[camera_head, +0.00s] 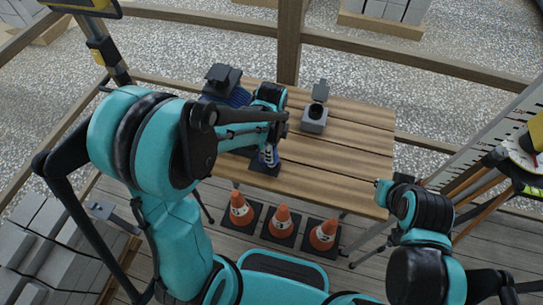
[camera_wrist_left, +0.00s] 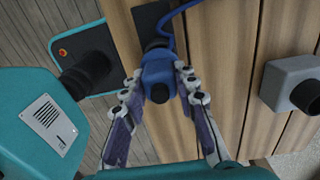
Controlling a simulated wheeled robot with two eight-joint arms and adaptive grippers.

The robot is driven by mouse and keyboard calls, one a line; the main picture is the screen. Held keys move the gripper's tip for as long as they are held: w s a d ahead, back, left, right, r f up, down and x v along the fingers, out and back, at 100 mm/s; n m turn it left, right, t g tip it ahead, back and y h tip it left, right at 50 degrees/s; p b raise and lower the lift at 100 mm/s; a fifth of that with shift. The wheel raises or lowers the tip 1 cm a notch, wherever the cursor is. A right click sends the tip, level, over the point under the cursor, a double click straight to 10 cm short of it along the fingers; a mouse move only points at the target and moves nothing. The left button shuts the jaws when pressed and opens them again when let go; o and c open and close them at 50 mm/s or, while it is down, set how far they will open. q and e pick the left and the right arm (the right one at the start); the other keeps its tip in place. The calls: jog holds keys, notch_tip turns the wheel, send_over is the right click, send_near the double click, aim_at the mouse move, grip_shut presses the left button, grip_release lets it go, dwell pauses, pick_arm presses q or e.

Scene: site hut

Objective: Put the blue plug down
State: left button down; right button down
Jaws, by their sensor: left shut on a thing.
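My left gripper (camera_head: 267,157) hangs over the near edge of the wooden table (camera_head: 350,140). In the left wrist view its fingers (camera_wrist_left: 160,98) are shut on the blue plug (camera_wrist_left: 158,74), one on each side. A blue cable (camera_wrist_left: 172,18) runs from the plug's far end. A dark square pad (camera_wrist_left: 146,18) lies under that end; it also shows in the head view (camera_head: 262,170). I cannot tell whether the plug touches the pad. My right arm is at the lower right, and its fingers cannot be made out.
A grey socket box (camera_head: 314,124) with its lid up stands to the right on the table; it also shows in the left wrist view (camera_wrist_left: 292,72). A dark-lidded blue thing (camera_head: 226,90) stands at the back left. Traffic cones (camera_head: 282,218) stand before the table. The table's right half is clear.

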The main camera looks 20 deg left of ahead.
pick_arm(q)
notch_tip(320, 180, down, 3)
jog(key=shift+r+b, duration=0.15)
jog(key=shift+b, duration=0.25)
jog(key=shift+r, duration=0.1)
jog(key=shift+f, duration=0.35)
jog(key=c, duration=1.2)
grip_release()
jog(key=shift+r, duration=0.1)
